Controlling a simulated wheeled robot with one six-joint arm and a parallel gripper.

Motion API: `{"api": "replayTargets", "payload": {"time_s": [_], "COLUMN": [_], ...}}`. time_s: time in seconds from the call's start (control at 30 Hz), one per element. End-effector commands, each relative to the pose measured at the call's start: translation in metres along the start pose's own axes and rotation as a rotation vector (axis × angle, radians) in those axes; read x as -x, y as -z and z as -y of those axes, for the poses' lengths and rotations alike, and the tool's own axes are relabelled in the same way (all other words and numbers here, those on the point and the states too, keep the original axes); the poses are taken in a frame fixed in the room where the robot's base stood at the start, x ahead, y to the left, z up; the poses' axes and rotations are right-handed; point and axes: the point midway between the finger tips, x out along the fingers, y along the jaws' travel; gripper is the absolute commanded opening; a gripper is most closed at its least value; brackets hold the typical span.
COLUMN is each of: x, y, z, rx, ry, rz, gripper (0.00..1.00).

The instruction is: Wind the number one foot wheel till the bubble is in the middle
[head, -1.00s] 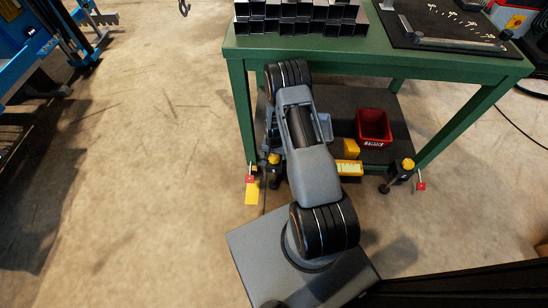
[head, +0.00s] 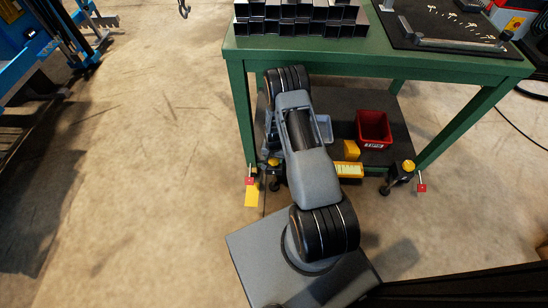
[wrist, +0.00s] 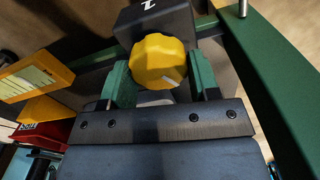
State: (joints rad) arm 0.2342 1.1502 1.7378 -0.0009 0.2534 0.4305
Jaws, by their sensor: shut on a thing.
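My gripper (wrist: 160,88) is shut on a yellow foot wheel (wrist: 158,60), with one finger on each side of it. The wheel has a pale mark on its right side. A dark block (wrist: 158,20) sits behind the wheel; its white character is cut by the picture's top edge, so I cannot tell which number it is. In the head view my arm hides my gripper, and a yellow wheel (head: 274,162) shows at the table's left front foot. Another yellow wheel (head: 408,165) is at the right front foot. A yellow piece with a pale strip (head: 348,169) lies between them; no bubble can be made out.
The green table (head: 390,62) holds black square tubes (head: 300,12) and a dark board (head: 440,25). Its lower shelf (head: 350,105) carries a red bin (head: 373,128) and a small yellow block (head: 351,149). Red tags hang by both front feet.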

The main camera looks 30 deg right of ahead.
Motion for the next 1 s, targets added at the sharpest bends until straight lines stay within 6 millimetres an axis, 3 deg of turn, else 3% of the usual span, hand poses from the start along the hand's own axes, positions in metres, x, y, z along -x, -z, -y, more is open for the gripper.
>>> {"api": "replayTargets", "payload": {"time_s": [0.1,0.47,1.0], "x": [0.0001,-0.0004,-0.0004], "y": [0.0000,0.0001,-0.0005], "z": [-0.0001,0.0005,0.0030], "rx": [0.000,0.093,0.579], "ry": [0.000,0.000,0.000], "rz": [0.000,0.000,0.000], "gripper": [0.32,0.32,0.32]}}
